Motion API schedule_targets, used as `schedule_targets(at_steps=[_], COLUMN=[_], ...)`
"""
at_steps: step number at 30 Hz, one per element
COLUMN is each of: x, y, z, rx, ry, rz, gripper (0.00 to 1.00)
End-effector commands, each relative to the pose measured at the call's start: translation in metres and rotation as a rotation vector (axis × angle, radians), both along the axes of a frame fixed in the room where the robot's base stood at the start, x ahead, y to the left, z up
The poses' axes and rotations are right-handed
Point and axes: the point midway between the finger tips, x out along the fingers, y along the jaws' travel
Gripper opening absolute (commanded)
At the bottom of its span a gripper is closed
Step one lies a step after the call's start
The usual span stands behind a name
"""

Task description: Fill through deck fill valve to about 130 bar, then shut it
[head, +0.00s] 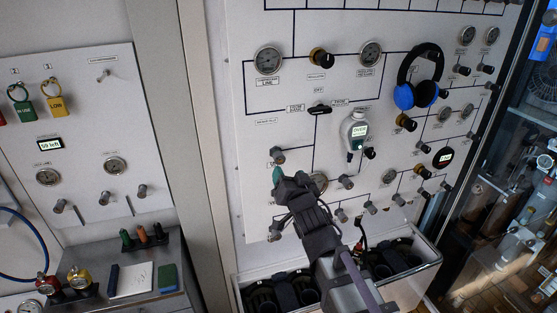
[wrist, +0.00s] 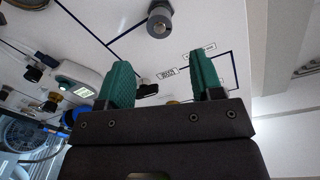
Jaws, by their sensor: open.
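The fill panel (head: 215,60) is pale, with dark blue lines, small labels, knobs and round gauges. The labels are too small to read, so I cannot tell which knob is the deck fill valve. My gripper (head: 277,176) is at the panel's lower left, its teal fingers just below a grey knob (head: 278,155). In the wrist view my gripper (wrist: 161,65) is open with nothing between the fingers, and a grey knob (wrist: 159,22) stands beyond the fingertips, apart from them. A gauge (head: 319,180) is partly hidden behind my gripper. No pressure is readable on the dial gauges.
Blue and black ear defenders (head: 420,80) hang at the upper right. A grey handheld meter (head: 355,132) with a lit screen is on the panel. A bin (head: 425,262) of dark cylinders stands below. A side panel (head: 85,100) with padlocks is at left.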

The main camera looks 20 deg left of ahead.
Motion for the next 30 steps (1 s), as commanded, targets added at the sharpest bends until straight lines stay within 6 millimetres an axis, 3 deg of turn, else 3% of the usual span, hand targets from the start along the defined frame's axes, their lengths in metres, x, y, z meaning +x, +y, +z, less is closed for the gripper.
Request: schedule_targets(at_steps=[6,12,21,30], x=[0.048,0.071,0.073,0.073], y=[0.032,0.047,0.049,0.049], z=[0.0,0.0,0.0,0.0], rx=[-0.001,-0.001,-0.001,-0.001], ry=[0.0,0.001,0.001,0.001], rz=[0.0,0.0,0.0,0.0], gripper=[0.6,0.6,0.6,0.31])
